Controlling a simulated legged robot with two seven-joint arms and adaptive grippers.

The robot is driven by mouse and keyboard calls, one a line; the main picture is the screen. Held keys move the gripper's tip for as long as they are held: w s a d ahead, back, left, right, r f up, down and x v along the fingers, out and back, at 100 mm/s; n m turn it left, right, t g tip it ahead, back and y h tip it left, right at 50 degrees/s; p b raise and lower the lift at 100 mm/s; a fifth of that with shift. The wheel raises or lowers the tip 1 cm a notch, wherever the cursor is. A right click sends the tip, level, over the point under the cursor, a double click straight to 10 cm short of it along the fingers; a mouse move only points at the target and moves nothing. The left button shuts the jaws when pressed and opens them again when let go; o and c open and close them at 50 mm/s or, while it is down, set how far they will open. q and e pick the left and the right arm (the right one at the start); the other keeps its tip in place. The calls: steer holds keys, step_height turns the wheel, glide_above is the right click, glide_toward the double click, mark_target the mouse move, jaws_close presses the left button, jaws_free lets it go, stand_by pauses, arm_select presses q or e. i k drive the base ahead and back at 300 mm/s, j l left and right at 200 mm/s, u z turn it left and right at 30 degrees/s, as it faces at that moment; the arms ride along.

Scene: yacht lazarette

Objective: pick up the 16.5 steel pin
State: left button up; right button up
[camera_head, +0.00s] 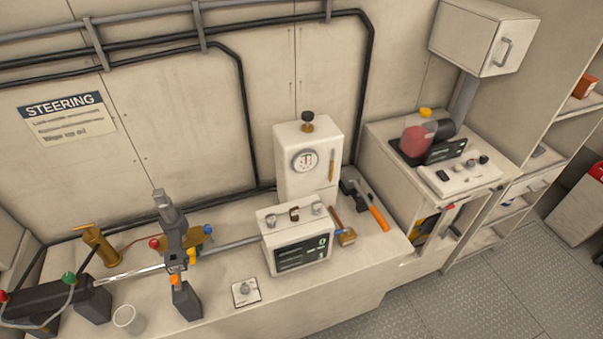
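No pin with a readable 16.5 marking shows. A small white plate (245,298) lies near the front edge of the bench, and a small grey metal piece (244,289) sits on it; I cannot tell whether that is the pin. A dark grey upright lever part (171,228) stands at the left, above a bright rod (135,273) that runs from a black cylinder (45,298). Neither of my grippers is in view.
A display box (297,252) stands mid-bench, before a cabinet with a dial (307,160). A white cup (127,318), a brass pump (98,245), a mallet (346,237) and an orange-handled tool (378,219) are around. A machine (466,172) stands right.

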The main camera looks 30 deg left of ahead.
mark_target(270, 220)
steer(key=u, duration=1.2)
